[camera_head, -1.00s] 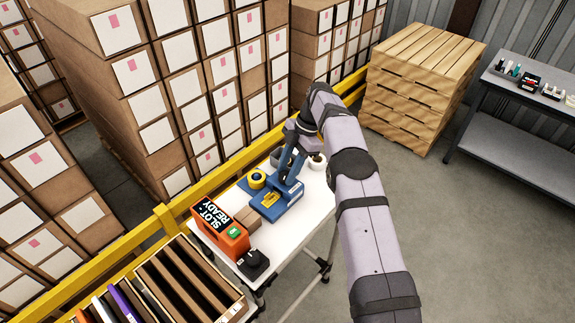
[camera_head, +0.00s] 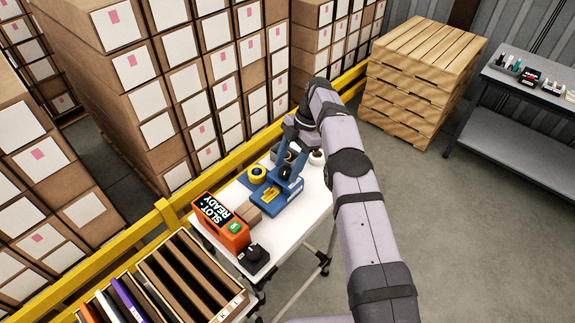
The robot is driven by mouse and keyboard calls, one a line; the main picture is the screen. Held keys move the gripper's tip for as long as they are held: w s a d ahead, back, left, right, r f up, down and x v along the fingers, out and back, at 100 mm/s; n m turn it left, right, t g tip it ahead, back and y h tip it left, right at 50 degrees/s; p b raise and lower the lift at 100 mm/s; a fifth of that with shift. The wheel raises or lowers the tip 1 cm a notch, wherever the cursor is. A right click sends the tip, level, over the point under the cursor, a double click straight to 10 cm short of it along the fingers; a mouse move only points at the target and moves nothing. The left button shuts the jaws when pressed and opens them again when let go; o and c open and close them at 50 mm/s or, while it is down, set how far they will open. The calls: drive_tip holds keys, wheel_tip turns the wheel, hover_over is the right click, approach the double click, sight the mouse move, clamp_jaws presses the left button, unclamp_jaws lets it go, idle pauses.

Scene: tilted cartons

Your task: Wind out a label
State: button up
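An orange box (camera_head: 232,235) stands on the white table's left part. Its dark screen (camera_head: 214,215) reads "SLOT-READY", and a green button (camera_head: 235,227) is on it. A black unit with a round knob (camera_head: 253,255) sits by the table's front edge, beside the orange box. A blue device (camera_head: 276,203) with an upright frame and a yellow patch stands near the middle. A yellow roll (camera_head: 257,174) is behind it on the left. I cannot make out a label strip. My gripper (camera_head: 292,148) is above the back of the blue device; its fingers are too small and overlapped to read.
A small brown carton (camera_head: 248,214) lies between the orange box and blue device. White cups (camera_head: 316,158) stand at the table's back. A rack of upright boards (camera_head: 185,280) is at front left. A yellow rail (camera_head: 150,229) runs behind the table, before stacked cartons (camera_head: 150,90).

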sight(287, 169)
drive_tip(key=shift+r, duration=0.1)
drive_tip(key=shift+r+b, duration=0.3)
drive_tip(key=shift+r, duration=0.35)
wheel_tip(287, 169, up, 6)
drive_tip(key=p, duration=0.3)
drive_tip(key=shift+r, duration=0.2)
drive_tip(key=shift+r+p, duration=1.05)
drive_tip(key=shift+p, duration=0.1)
